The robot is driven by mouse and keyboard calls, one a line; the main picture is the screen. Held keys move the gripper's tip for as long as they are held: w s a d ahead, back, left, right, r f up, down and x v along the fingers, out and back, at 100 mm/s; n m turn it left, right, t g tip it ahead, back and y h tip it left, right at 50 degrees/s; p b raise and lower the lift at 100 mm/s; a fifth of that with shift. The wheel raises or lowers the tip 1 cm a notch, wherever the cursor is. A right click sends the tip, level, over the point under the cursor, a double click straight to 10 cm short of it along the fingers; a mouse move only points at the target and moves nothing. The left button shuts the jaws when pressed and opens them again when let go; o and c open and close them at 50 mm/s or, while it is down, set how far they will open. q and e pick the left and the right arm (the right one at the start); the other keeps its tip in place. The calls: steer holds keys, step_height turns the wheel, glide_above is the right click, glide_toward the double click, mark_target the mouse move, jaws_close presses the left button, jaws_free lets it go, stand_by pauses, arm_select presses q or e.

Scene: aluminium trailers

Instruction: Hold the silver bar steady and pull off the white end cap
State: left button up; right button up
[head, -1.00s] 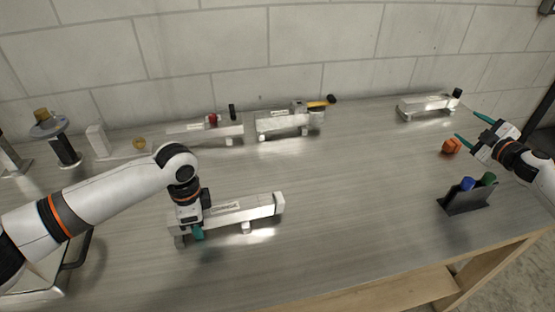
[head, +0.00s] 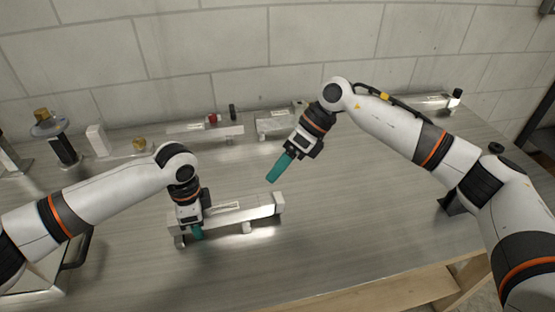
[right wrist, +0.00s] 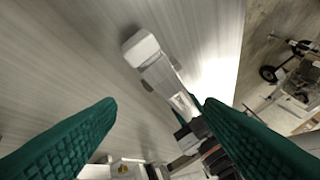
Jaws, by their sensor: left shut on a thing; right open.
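The silver bar (head: 245,213) lies level on small feet on the table, left of the middle in the head view. The white end cap (head: 279,203) is on its right end. My left gripper (head: 196,231) is shut on the bar near its left end. My right gripper (head: 279,168) is open and empty, above and behind the cap, its teal fingers pointing down. In the right wrist view the cap (right wrist: 140,47) and the bar (right wrist: 162,76) show beyond the spread fingertips, apart from them.
More bar fixtures (head: 205,131) stand along the wall, one partly behind my right arm. A brass-topped post (head: 62,150) stands at the far left. A dark holder (head: 450,203) is partly hidden by my right arm. The table in front of the bar is clear.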

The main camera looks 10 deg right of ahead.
mark_target(278, 197)
steer(key=n+h, duration=0.1)
steer(key=s+a+r+n+h, duration=0.1)
steer(key=n, duration=0.1)
steer(key=shift+a+h, duration=0.25)
steer(key=shift+h, duration=0.15)
steer(key=f+n+h, duration=0.1)
steer(key=f, duration=0.2)
steer(key=f+n+h, duration=0.1)
steer(key=f+h, duration=0.1)
steer(key=f, duration=0.1)
steer(key=f+n+t+h, duration=0.1)
steer(key=f+n, duration=0.1)
steer(key=f, duration=0.2)
steer(key=shift+s+d+h, duration=0.25)
steer(key=shift+s+h, duration=0.05)
steer(key=shift+h, duration=0.1)
steer(key=shift+f, duration=0.1)
steer(key=c, duration=1.1)
steer(key=shift+o, duration=0.2)
steer(key=shift+w+d, duration=0.15)
steer(key=shift+d, duration=1.95)
